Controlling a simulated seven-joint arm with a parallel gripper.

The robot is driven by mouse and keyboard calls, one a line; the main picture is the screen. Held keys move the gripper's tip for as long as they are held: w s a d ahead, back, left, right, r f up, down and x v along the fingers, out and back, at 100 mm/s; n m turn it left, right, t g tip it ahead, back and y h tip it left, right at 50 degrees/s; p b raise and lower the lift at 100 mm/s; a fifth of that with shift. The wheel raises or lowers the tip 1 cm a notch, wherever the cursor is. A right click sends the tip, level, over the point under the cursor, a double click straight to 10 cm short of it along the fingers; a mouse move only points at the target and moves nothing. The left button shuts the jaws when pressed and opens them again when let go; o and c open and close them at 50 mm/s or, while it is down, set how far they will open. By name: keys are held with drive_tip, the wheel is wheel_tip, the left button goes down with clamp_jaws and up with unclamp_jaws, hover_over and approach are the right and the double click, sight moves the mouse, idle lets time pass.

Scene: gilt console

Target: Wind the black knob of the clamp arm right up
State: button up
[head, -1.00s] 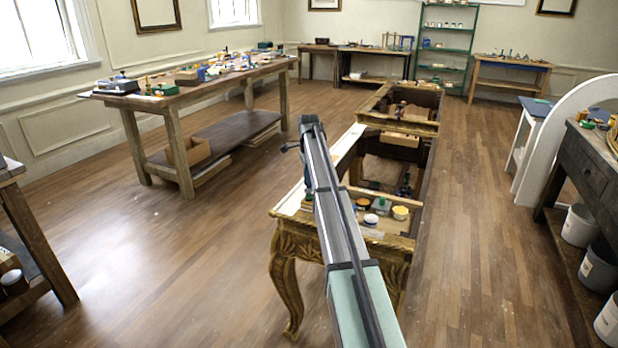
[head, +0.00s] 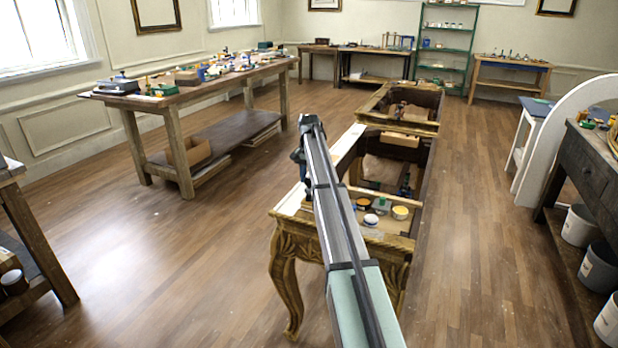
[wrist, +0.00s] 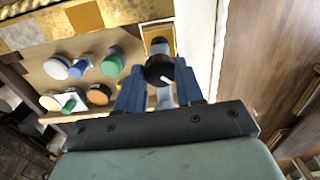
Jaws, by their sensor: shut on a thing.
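The black knob (wrist: 158,70), with a white mark on its face, sits between the two blue fingers of my gripper (wrist: 160,84) in the wrist view. The gripper is shut on the knob. A yellowish part (wrist: 158,46) shows just beyond the knob; most of the clamp arm is hidden. In the head view my arm reaches over the near end of the gilt console (head: 284,262) and its end hangs at the console's left side. The knob cannot be made out in the head view.
Several small jars, among them a yellow-topped one (head: 400,212), stand on the console's near end, close to my fingers' left in the wrist view. A laden workbench (head: 160,100) stands at the left. The wooden floor (head: 190,270) between is clear.

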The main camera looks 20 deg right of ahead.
drive_tip(key=n, duration=0.6)
drive_tip(key=shift+s+f+n, duration=0.1)
drive_tip(key=shift+f+n, duration=0.05)
drive_tip(key=shift+n, duration=0.15)
drive_tip(key=n, duration=1.2)
drive_tip(key=shift+n, duration=0.3)
drive_tip(key=n, duration=0.7)
drive_tip(key=shift+a, duration=0.1)
drive_tip(key=o, duration=1.1)
drive_tip(key=shift+c, duration=0.2)
